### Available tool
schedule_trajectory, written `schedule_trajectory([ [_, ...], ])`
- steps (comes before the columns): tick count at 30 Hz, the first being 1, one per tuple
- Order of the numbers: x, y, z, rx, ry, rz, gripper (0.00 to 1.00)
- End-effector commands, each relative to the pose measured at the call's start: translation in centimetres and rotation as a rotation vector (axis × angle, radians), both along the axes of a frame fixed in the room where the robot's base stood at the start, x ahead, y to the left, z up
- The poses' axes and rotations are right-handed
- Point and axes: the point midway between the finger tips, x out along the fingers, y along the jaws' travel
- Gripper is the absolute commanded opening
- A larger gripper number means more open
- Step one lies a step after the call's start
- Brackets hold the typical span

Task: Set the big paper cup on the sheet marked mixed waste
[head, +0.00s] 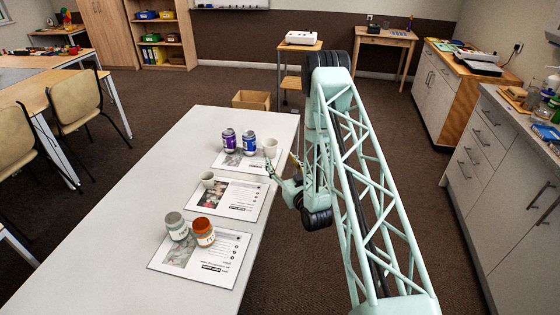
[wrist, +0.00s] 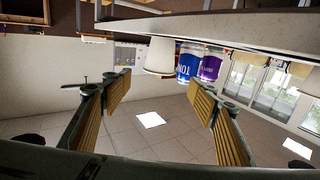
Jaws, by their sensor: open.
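A big white paper cup (head: 270,147) stands upright on the right part of the far sheet (head: 226,164), beside two cans. The near sheet (head: 215,271) holds two jars. The sheets' titles are too small to read surely. My gripper (head: 281,163) is open and empty, low at the table's right edge, close to the big cup. In the wrist view, which is upside down, the big cup (wrist: 160,55) shows beyond the open fingers (wrist: 162,88), apart from them.
A blue can (head: 229,139) and a purple can (head: 249,143) stand left of the big cup. The table's left side (head: 120,220) is bare. A cardboard box (head: 251,100) stands beyond the table.

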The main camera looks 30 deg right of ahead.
Motion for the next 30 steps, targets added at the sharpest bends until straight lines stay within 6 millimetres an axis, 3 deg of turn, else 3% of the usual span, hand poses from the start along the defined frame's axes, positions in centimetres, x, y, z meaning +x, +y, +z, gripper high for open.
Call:
schedule_trajectory([
  [19, 0.4, 0.1, 0.5, -0.002, 0.009, 0.003, 0.54],
  [30, 2.6, 1.1, 4.0, -0.019, 0.079, 0.021, 0.54],
])
